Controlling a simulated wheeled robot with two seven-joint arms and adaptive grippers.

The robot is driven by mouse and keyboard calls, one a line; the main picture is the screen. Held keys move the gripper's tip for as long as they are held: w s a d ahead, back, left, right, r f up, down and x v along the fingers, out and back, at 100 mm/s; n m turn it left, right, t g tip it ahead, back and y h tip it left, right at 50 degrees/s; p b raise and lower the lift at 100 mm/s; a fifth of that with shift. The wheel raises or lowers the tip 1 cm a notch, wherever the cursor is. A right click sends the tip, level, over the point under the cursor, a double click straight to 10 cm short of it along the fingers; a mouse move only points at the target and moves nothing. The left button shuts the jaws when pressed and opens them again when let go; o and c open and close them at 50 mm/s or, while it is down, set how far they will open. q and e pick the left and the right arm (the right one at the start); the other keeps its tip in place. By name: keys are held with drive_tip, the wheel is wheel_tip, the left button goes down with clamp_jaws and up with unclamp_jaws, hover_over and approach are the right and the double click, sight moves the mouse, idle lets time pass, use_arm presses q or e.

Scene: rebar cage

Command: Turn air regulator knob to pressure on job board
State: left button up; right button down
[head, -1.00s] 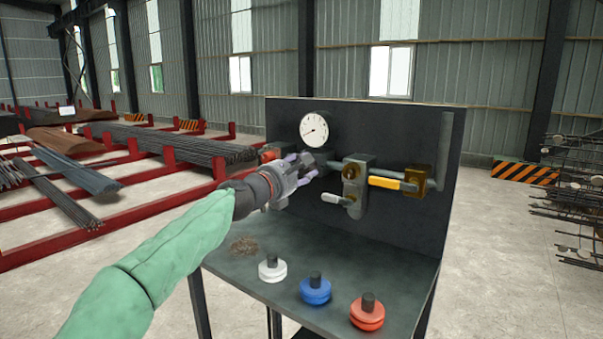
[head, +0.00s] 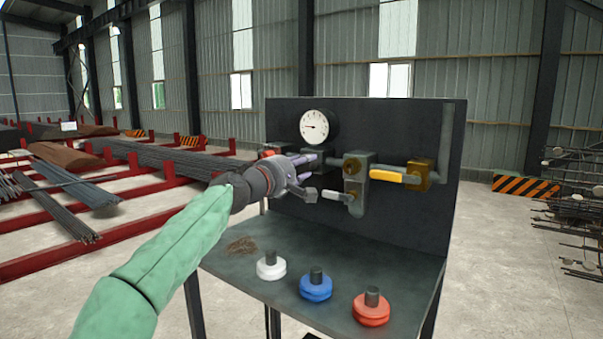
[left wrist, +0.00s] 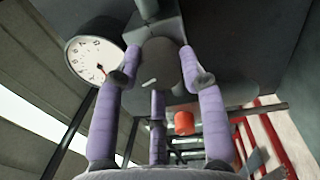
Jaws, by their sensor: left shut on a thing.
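The air regulator knob (left wrist: 162,62) is a dark round cap with a pale mark on its face. In the left wrist view my left gripper (left wrist: 160,78) is shut on it, with purple fingers on both sides. In the head view my left gripper (head: 309,162) reaches the regulator below the gauge and mostly hides the knob. The white pressure gauge (head: 314,126) has its needle pointing roughly left; its numbers are too small to read there. The gauge also shows tilted in the left wrist view (left wrist: 92,55). No job board with a pressure value can be made out.
The dark panel (head: 410,125) carries a yellow-handled valve (head: 388,176) and a pale lever (head: 337,196) right of my gripper. White (head: 270,266), blue (head: 316,287) and red (head: 371,308) knobbed discs stand on the bench (head: 335,248). A red-orange part (left wrist: 184,122) lies behind my fingers.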

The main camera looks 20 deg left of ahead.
use_arm(q)
drive_tip(key=m+b, duration=0.1)
drive_tip(key=m, duration=0.2)
drive_tip(key=m+b, duration=0.1)
drive_tip(key=m, duration=0.1)
drive_tip(key=shift+w+f+m, duration=0.1)
drive_tip(key=shift+f+m, duration=0.1)
drive_tip(key=shift+m, duration=0.2)
drive_tip(key=m, duration=0.1)
drive_tip(key=m+b, duration=0.1)
drive_tip(key=m, duration=0.2)
drive_tip(key=shift+a+r+h+b, duration=0.15)
drive_tip(key=shift+r+h+b, duration=0.15)
drive_tip(key=shift+b, duration=0.05)
drive_tip(key=shift+r+m, duration=0.2)
drive_tip(key=shift+m, duration=0.1)
drive_tip(key=o, duration=0.9)
drive_tip(key=shift+o, duration=1.2)
drive_tip(key=shift+w+f, duration=0.1)
drive_tip(key=shift+f, duration=0.05)
drive_tip(key=v, duration=1.2)
